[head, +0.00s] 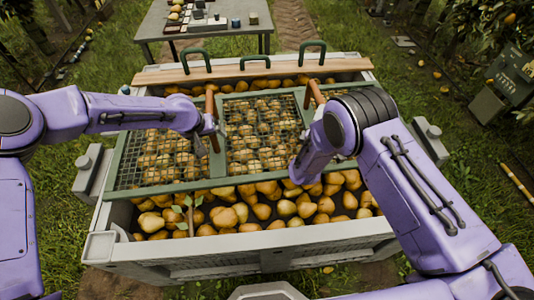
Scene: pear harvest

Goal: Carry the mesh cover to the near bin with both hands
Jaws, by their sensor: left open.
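The mesh cover (217,165) has a green frame with wire mesh panels and lies flat over pears in the large grey bin (250,260). Two wooden bars show on it, a left handle (211,104) and a right handle (317,93). My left gripper (211,126) is at the left handle, open; I cannot tell whether it touches the wood. My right gripper (298,172) is low over the cover's right part, near the right handle's lower end; its fingers are mostly hidden by my own arm. Bare pears (265,208) fill the strip in front of the cover.
A wooden plank (235,71) with several dark green handles lies across the bin's far end. A grey table (210,24) with small items stands beyond. A dark green crate (506,84) stands at the right. A leafy sprig (189,212) sticks up among the front pears. Grass surrounds the bin.

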